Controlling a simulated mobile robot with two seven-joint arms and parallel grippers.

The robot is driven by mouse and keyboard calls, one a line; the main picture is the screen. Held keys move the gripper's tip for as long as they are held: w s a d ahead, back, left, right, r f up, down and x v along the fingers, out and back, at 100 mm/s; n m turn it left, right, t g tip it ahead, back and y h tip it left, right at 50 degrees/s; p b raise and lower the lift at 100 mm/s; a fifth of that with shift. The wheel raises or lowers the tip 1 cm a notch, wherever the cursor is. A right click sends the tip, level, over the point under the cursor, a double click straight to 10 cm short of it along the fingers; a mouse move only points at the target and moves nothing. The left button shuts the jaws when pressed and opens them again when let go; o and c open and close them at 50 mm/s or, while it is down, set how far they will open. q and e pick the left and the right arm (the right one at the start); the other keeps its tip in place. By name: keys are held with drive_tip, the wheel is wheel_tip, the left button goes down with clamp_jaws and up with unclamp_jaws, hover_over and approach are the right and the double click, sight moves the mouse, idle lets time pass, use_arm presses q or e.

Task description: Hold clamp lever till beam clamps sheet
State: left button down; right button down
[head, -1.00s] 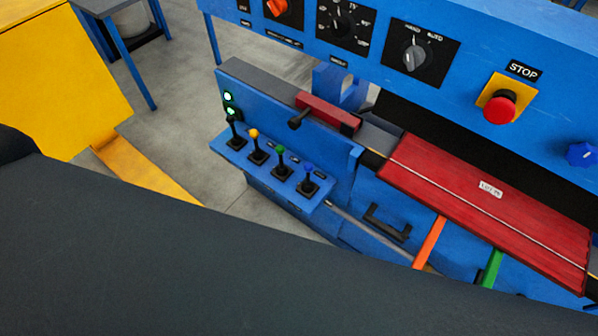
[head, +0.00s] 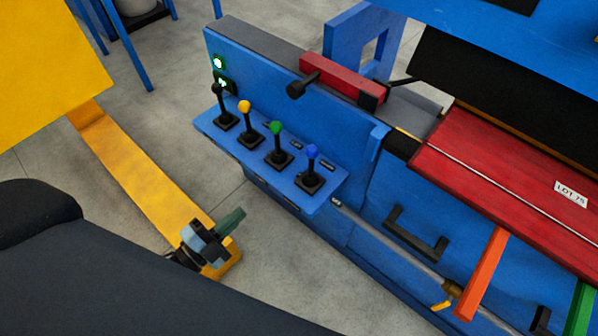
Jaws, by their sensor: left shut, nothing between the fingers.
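Several levers stand in a row on a blue shelf (head: 262,168) of the machine: a black-knobbed lever (head: 222,108), a yellow one (head: 246,122), a green one (head: 278,144) and a blue one (head: 312,168). Their labels are too small to read, so I cannot tell which is the clamp lever. The red sheet (head: 520,190), tagged LOT 75, lies at the right below a black beam (head: 490,85). I cannot tell whether they touch. My left gripper (head: 232,220) is shut and empty, left of and in front of the shelf, apart from every lever. My right gripper is out of view.
Two green lights (head: 218,63) glow above the levers. A black handle (head: 413,235), an orange bar (head: 482,274) and a green bar (head: 580,308) are on the machine's front. A yellow structure (head: 50,70) stands at the left. Grey floor lies between.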

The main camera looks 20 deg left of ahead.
sight(311, 166)
use_arm(q)
drive_tip(key=w+m+g+h+b, duration=0.2)
drive_tip(key=w+m+h+b, duration=0.4)
drive_tip(key=m+h, duration=0.3)
drive_tip(key=m+b, duration=0.1)
drive_tip(key=m, duration=0.2)
drive_tip(key=shift+w+a+r+m, duration=0.2)
drive_tip(key=shift+a+m, duration=0.1)
drive_tip(key=shift+m, duration=0.1)
drive_tip(key=x, duration=1.4)
drive_tip(key=shift+s, duration=0.1)
